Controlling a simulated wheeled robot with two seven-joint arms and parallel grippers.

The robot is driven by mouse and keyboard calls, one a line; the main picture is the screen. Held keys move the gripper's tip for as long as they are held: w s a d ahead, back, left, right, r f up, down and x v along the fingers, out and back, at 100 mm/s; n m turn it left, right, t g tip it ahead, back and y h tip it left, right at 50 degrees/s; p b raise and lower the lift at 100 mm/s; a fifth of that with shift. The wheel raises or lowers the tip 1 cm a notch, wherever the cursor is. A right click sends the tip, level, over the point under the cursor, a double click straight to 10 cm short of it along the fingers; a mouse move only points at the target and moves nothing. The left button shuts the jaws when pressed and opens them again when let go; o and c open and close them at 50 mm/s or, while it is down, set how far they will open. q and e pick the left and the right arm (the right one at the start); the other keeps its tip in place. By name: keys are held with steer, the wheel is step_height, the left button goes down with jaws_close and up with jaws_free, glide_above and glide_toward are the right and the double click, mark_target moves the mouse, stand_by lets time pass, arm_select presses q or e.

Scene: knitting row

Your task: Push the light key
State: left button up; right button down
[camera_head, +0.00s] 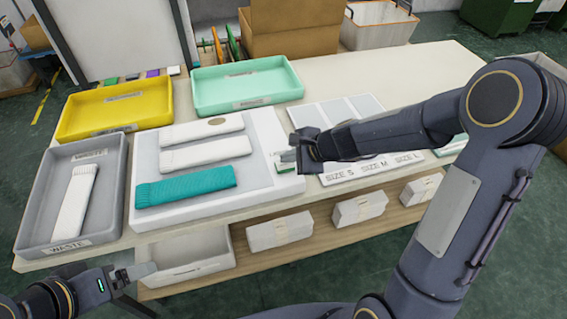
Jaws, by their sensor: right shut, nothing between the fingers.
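A small green and white key (284,168) sits at the right side of the white inspection board (270,130), partly hidden by my gripper. My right gripper (284,156) is shut and empty, with its tips right at the key. I cannot tell whether they touch it. On the board lie two white knitted pieces (205,151) and a teal knitted piece (186,187). My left gripper (146,271) is low at the left, in front of the table and away from the board. Its finger opening is unclear.
A grey waste tray (37,205) holds a white piece at the left. Yellow (70,120) and mint (292,82) trays stand behind the board. A size S, M, L sorting tray (345,172) lies to the right, partly under my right arm. Boxes (280,231) fill the lower shelf.

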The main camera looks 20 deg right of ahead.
mark_target(289, 166)
stand_by(0.4)
steer(key=shift+f+b, duration=0.5)
steer(key=shift+b, duration=0.05)
steer(key=shift+r, duration=0.15)
steer(key=shift+r+p, duration=0.35)
steer(key=shift+p, duration=0.05)
step_height(289, 166, up, 6)
steer(key=p, duration=0.5)
steer(key=shift+p, duration=0.35)
